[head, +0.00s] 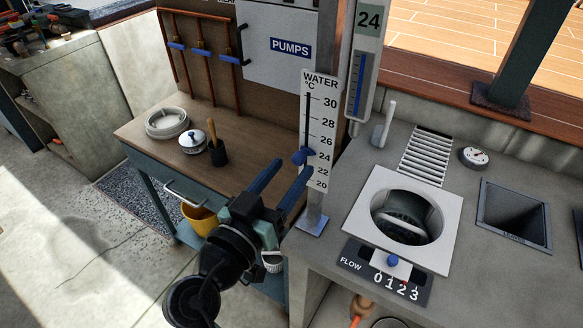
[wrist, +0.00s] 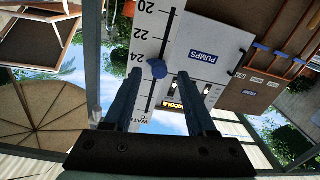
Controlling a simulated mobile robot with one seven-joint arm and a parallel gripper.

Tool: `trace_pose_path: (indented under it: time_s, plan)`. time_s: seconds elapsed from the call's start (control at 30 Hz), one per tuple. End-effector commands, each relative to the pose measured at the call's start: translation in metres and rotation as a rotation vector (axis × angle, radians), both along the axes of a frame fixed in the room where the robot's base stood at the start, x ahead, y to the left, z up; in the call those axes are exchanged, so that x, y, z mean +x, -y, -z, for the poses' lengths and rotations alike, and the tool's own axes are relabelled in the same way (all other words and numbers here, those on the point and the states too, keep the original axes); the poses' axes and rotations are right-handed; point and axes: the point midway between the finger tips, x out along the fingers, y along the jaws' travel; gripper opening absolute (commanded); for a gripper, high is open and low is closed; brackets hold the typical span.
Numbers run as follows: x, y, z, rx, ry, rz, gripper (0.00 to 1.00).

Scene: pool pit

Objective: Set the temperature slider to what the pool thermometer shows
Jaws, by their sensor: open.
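The white WATER °C board (head: 322,115) carries a scale from 20 to 30 and a dark vertical slot. Its blue slider knob (head: 301,156) sits about level with the 24 mark; the knob also shows near 24 in the wrist view (wrist: 158,69). The pool thermometer (head: 362,85) stands at the board's right, with a 24 on its head and a blue column. My gripper (head: 292,168) is open and empty, with its fingers pointing at the lower board. In the wrist view, the knob appears between and just beyond the fingertips (wrist: 155,82); I cannot tell whether they touch it.
A grey counter (head: 395,160) on the right holds a white-framed round opening (head: 406,217) and a FLOW slider panel (head: 386,272). A wooden bench (head: 178,150) stands behind my gripper at left, with the PUMPS panel (head: 280,48) above. Open floor lies at left.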

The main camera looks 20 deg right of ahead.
Motion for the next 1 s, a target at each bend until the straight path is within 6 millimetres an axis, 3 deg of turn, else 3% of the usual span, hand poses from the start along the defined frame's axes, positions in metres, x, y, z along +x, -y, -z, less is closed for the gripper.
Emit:
trace_pose_path:
  time_s: [0.3, 0.5, 1.0]
  plan:
    - [-0.045, -0.055, 0.003, 0.001, 0.0, -0.005, 0.57]
    - [-0.065, -0.078, 0.002, 0.001, -0.002, -0.004, 0.57]
    - [-0.072, -0.085, 0.001, 0.0, -0.001, 0.0, 0.57]
